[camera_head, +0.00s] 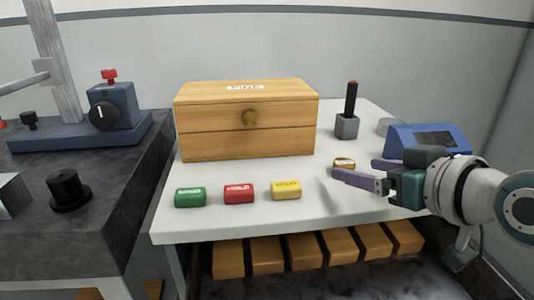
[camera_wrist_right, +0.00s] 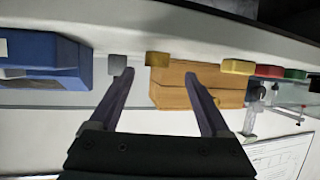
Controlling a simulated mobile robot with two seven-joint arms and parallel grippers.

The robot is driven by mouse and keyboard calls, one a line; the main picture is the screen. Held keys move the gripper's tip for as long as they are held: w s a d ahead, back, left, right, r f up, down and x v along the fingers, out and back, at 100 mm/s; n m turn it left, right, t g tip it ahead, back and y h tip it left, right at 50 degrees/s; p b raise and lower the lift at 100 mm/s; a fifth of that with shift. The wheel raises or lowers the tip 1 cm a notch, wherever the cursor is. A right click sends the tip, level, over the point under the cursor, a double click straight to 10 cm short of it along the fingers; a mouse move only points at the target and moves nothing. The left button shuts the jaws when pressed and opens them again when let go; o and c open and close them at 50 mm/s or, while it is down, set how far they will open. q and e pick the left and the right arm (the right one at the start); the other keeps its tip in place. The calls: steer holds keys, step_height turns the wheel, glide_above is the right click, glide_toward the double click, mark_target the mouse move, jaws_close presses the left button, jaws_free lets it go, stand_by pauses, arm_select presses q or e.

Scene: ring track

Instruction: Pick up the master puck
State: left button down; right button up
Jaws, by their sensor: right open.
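A small gold round piece (camera_head: 344,162), which I take to be the master puck, sits on the white table right of the wooden box. In the wrist view the gold piece (camera_wrist_right: 157,59) shows between and beyond the fingertips. My right gripper (camera_head: 354,167) comes in from the right, low over the table, with its purple fingers spread and nothing held. Its near fingertip is close beside the gold piece; I cannot tell if they touch. The right gripper (camera_wrist_right: 158,73) also shows open in the wrist view. My left gripper is in neither view.
A wooden box (camera_head: 200,145) stands behind green (camera_head: 190,197), red (camera_head: 239,193) and yellow (camera_head: 286,189) blocks. A grey holder (camera_head: 347,127) with a black-handled tool and a blue device (camera_head: 430,140) stand at the right. The table's front right is mostly clear.

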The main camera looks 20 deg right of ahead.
mark_target(349, 166)
steer(key=x, duration=0.2)
steer(key=b+x, duration=0.1)
steer(key=x, duration=0.1)
steer(key=shift+d+f, duration=0.15)
steer(key=shift+d, duration=0.1)
jaws_close()
stand_by(0.4)
